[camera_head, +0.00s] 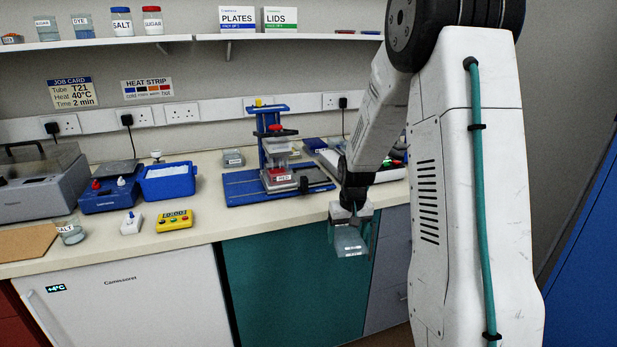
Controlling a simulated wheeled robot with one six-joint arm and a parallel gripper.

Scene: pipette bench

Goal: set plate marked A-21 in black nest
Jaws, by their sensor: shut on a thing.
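My gripper (351,212) is shut on a clear, box-like piece (349,241) and holds it in front of the bench's front edge, over the teal cabinet door. The piece looks like a clear plate, but no A-21 mark can be read on it. A blue stand (240,190) on the bench has a red-labelled block under its upright, left of my gripper. A dark part (316,181) lies on the right of its base; I cannot tell whether this is the black nest.
A blue tub (168,183), a yellow button box (174,220) and a glass jar (70,233) stand on the bench to the left. A white tray device (330,158) lies behind my gripper. The bench's front strip is clear between the yellow box and my gripper.

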